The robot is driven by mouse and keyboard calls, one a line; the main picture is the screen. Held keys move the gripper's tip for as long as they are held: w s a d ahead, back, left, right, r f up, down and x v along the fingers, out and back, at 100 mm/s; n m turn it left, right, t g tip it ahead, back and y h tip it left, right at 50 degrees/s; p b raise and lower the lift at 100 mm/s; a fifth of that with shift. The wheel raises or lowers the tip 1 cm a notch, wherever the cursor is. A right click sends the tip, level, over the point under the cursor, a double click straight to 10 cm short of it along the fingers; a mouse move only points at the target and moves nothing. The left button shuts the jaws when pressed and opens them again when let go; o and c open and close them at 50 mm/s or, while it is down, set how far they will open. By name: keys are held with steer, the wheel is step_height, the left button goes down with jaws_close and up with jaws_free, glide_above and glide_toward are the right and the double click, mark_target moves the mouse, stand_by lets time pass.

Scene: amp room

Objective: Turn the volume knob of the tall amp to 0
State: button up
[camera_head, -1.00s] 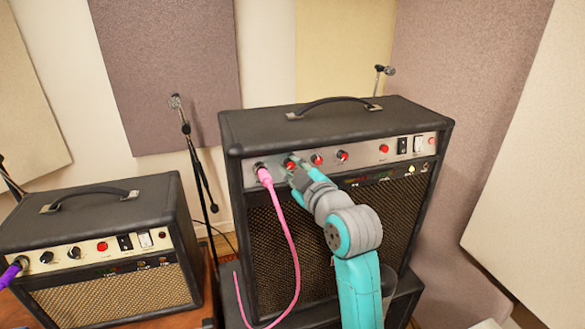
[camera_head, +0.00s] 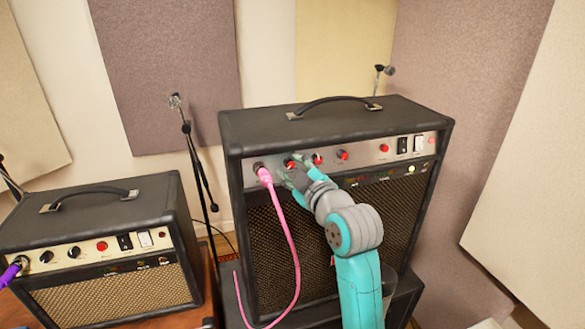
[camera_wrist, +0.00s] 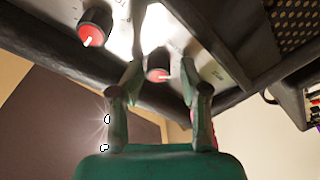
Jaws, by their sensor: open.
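The tall amp (camera_head: 330,130) is black with a silver control panel, a row of red-capped knobs and a grille front. Its left knob (camera_head: 290,163) and second knob (camera_head: 317,158) show close to my gripper (camera_head: 303,170), which is at the left part of the panel. In the wrist view my open gripper (camera_wrist: 161,72) has one finger on each side of a red-capped knob (camera_wrist: 157,75), partly hidden. I cannot tell whether the fingers touch it. Another red knob with a white pointer line (camera_wrist: 93,27) is outside the fingers. The knob labels are not readable.
A pink cable (camera_head: 283,225) is plugged in just left of my gripper and hangs down the grille. More knobs (camera_head: 342,155) and switches (camera_head: 402,145) are to the right. A smaller amp (camera_head: 95,225) and a microphone stand (camera_head: 195,160) are on the left.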

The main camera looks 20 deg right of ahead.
steer(key=shift+s+r, duration=0.1)
steer(key=shift+r, duration=0.05)
steer(key=s+d, duration=0.1)
steer(key=s, duration=0.6)
steer(key=shift+s, duration=0.4)
steer(key=shift+d, duration=0.1)
